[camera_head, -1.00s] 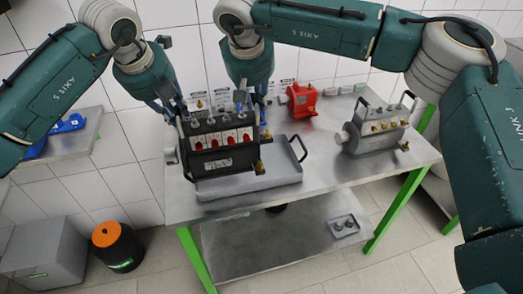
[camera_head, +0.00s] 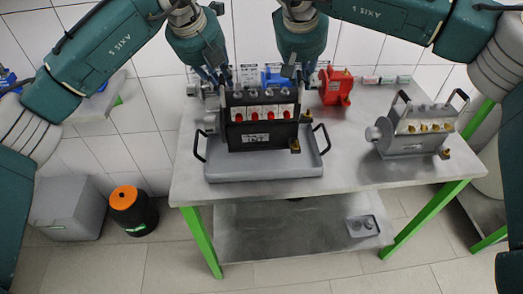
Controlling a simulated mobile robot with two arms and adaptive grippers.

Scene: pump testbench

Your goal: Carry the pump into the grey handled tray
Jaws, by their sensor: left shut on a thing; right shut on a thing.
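The black pump (camera_head: 262,123) has a row of red parts on its front and stands upright. It is over the grey handled tray (camera_head: 265,175), roughly centred between the tray's two black side handles. I cannot tell whether its base touches the tray floor. My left gripper (camera_head: 215,84) is shut on the pump's left upper end. My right gripper (camera_head: 298,80) is shut on its right upper end. The fingertips are partly hidden behind the pump's top.
A grey pump (camera_head: 415,128) with two handles stands on the right of the table (camera_head: 350,165). A red device (camera_head: 336,86) and a blue one (camera_head: 275,78) are at the back. An orange-topped black bin (camera_head: 133,212) is on the floor.

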